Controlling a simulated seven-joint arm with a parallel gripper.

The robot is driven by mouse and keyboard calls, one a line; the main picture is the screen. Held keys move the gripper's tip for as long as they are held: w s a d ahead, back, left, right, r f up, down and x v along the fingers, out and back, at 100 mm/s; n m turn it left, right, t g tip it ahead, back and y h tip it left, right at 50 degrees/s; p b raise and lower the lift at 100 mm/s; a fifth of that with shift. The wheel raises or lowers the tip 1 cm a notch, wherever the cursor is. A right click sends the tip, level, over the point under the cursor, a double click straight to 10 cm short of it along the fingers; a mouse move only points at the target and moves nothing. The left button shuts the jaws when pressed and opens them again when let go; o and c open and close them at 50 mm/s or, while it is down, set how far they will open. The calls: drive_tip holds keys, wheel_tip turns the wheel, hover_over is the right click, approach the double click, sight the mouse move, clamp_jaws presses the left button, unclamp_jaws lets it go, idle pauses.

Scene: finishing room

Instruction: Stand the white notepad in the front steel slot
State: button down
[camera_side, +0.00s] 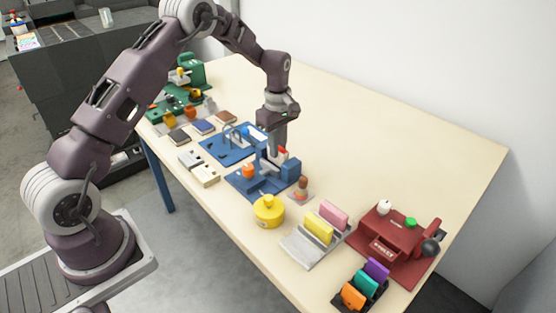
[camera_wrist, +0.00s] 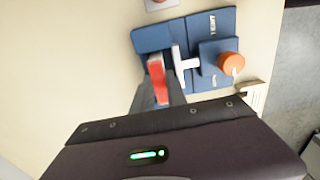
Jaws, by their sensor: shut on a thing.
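My gripper (camera_side: 274,157) points down over the nearer blue station in the side view. It is shut on a small red-and-white block (camera_wrist: 157,80). The block shows a red face between the fingertips in the wrist view, and red and white beside them in the side view (camera_side: 283,152). It may be the white notepad, but the fingers hide most of it and I cannot tell for sure. The grey steel rack (camera_side: 303,251) stands at the lower middle of the side view. A yellow pad (camera_side: 319,228) and a pink pad (camera_side: 334,213) stand in it. Its front part shows bare.
The blue station (camera_wrist: 151,38) has an orange knob (camera_wrist: 231,64) and a white T-shaped part (camera_wrist: 183,65). A yellow round container (camera_side: 268,212) and a brown-topped piece (camera_side: 301,189) lie between it and the rack. A red station (camera_side: 388,236) and coloured pads (camera_side: 366,284) are beyond the rack.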

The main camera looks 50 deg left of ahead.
drive_tip(key=shift+r, duration=2.95)
drive_tip(key=shift+r, duration=0.1)
wheel_tip(320, 180, up, 5)
drive_tip(key=s+d, duration=0.8)
drive_tip(key=d, duration=0.4)
drive_tip(key=s+d, duration=0.7)
drive_tip(key=d, duration=0.5)
drive_tip(key=shift+w+f, duration=0.1)
drive_tip(key=shift+f, duration=5.75)
drive_tip(key=shift+f, duration=0.6)
